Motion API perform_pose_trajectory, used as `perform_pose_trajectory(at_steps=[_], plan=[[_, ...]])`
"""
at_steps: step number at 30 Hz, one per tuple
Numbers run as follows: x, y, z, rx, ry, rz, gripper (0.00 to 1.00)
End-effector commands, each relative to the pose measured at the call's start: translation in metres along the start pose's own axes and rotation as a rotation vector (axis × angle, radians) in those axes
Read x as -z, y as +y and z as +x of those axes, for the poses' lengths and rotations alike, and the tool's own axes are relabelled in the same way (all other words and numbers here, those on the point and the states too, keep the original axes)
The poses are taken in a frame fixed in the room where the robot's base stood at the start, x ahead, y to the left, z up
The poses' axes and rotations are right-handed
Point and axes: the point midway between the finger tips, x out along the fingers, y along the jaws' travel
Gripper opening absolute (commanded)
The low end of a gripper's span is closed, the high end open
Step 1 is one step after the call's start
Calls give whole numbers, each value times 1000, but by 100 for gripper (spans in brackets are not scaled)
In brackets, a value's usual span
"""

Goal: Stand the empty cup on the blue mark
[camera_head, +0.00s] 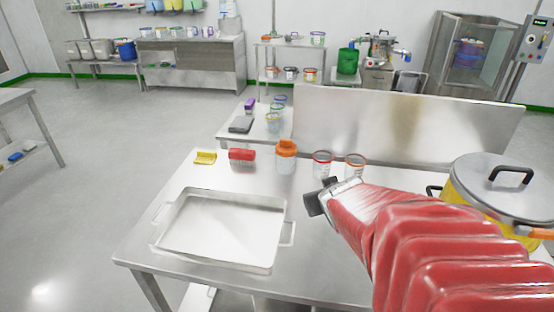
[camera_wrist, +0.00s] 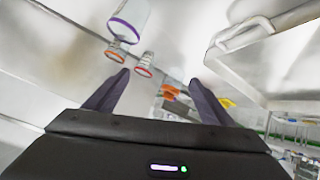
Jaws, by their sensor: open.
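Two clear cups stand at the back of the steel table (camera_head: 215,172) in the head view, one red-rimmed (camera_head: 322,164) and one orange-rimmed (camera_head: 355,164). The wrist view shows two small rimmed cups, one orange-rimmed (camera_wrist: 116,51) and one red-rimmed (camera_wrist: 144,66). A larger whitish vessel with a purple rim (camera_wrist: 128,20) is nearer there. I cannot tell which is the empty cup. My gripper (camera_head: 319,198) is in front of the cups, apart from them. Its fingers (camera_wrist: 160,76) are spread with nothing between them. I see no blue mark; my red-sleeved arm hides part of the table.
A steel tray (camera_head: 278,256) fills the table's front left. A yellow brush (camera_head: 205,157), a red brush (camera_head: 241,155) and an orange-topped bottle (camera_head: 286,156) stand behind it. A lidded yellow pot (camera_head: 470,190) is at right. An upright steel panel (camera_head: 400,118) rises behind the cups.

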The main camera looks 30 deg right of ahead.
Motion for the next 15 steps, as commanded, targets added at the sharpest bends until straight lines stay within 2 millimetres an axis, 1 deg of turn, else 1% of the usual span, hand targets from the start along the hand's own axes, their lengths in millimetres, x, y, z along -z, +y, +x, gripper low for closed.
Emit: perform_pose_trajectory(at_steps=[1, 6, 11, 15], plan=[[-6, 12, 10, -10, 7, 5, 77], [-18, 41, 34, -14, 65, 13, 77], [-36, 63, 52, 6, 119, 30, 77], [-54, 77, 62, 38, 167, 58, 77]])
